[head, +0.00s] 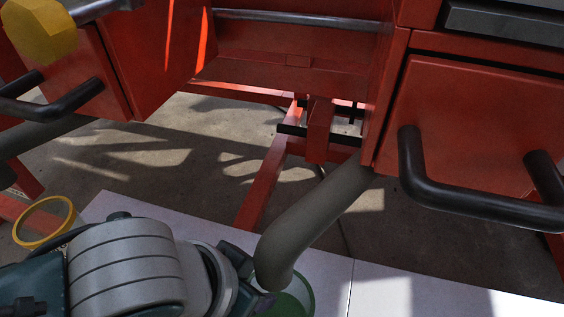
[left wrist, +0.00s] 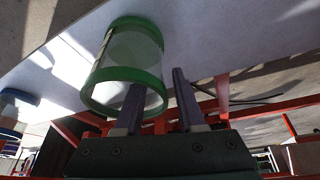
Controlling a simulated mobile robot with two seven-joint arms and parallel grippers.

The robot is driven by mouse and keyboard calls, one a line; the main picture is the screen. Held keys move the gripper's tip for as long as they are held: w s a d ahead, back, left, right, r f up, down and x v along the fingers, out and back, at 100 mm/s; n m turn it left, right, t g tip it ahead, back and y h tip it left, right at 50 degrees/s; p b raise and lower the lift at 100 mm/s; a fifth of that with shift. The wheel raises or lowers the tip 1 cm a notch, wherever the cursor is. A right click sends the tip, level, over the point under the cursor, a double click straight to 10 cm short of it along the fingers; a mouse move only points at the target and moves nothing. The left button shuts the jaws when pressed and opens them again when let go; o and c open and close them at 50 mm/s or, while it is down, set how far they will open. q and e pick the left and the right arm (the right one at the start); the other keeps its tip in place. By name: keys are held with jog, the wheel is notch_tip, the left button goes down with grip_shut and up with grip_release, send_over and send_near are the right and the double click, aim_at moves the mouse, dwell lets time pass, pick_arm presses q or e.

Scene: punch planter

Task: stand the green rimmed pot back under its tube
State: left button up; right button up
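The green rimmed pot (head: 303,297) stands on the pale board at the bottom of the head view, partly hidden by the tube and cut off by the frame. The grey tube (head: 312,225) slants down from the red machine, and its lower end overlaps the pot's left side in the picture. I cannot tell whether it lies over the opening. My left gripper (head: 256,277) is at the pot's left. In the left wrist view the clear-walled pot (left wrist: 128,22) is close beyond the fingers (left wrist: 158,80), which are spread, one overlapping the pot's rim and one beside it. My right gripper is out of view.
A yellow rimmed pot (head: 47,244) stands at the far left. A blue-rimmed object (left wrist: 18,97) shows in the left wrist view. Red panels with black handles (head: 470,200) hang above the right side. The pale board (head: 405,292) is bare right of the pot.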

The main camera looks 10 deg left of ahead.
pick_arm(q)
jog(key=shift+r, duration=0.1)
jog(key=s+a+r+n+p, duration=0.1)
jog(key=s+r+p, duration=0.25)
jog(key=r, duration=0.45)
jog(key=s+a+r+p, duration=0.1)
jog(key=s+r+p, duration=0.1)
jog(key=r+p, duration=0.45)
jog(key=s+a+r+n+y+b, duration=0.1)
jog(key=s+a+r, duration=0.3)
jog(key=a, duration=0.3)
jog(key=shift+a+y+b, duration=0.3)
jog(key=shift+a, duration=0.1)
jog(key=shift+r, duration=0.15)
